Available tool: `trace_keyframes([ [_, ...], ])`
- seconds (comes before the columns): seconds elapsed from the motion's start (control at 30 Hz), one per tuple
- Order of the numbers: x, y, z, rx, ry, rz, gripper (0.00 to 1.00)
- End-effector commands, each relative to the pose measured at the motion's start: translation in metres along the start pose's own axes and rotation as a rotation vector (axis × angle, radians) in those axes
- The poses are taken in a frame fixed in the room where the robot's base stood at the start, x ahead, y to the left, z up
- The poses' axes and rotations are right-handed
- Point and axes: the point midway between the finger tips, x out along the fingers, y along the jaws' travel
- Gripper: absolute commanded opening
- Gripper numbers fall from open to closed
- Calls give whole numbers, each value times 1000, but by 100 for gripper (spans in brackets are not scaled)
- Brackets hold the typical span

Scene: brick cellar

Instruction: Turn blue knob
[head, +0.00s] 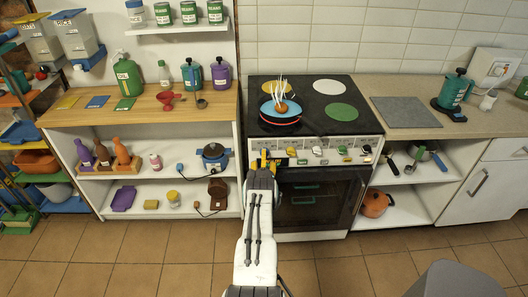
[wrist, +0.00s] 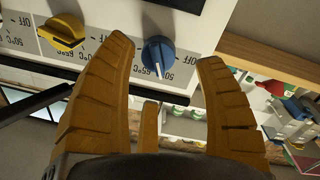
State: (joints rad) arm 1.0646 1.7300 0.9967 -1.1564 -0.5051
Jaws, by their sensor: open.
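The blue knob (wrist: 158,56) sits on the stove's white front panel, with its white pointer line toward the bottom of the wrist view, near a printed 50. My gripper (head: 264,160) is at the left end of the stove's knob row in the head view. In the head view I cannot make out the blue knob behind my gripper.
A yellow knob (wrist: 62,32) is beside the blue one, outside the fingers. The dark oven door (head: 312,203) and its handle lie below the panel. A blue pan (head: 281,112) stands on the cooktop. A shelf unit (head: 140,185) stands left of the stove.

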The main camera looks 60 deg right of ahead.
Motion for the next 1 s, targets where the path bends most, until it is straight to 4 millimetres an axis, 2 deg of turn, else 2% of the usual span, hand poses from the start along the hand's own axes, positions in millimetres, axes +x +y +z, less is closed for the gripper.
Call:
trace_keyframes([
  [0.6, 36, -2, 3, -1, 1, 0, 64],
  [1.0, 47, -1, 0, -1, 0, 0, 64],
])
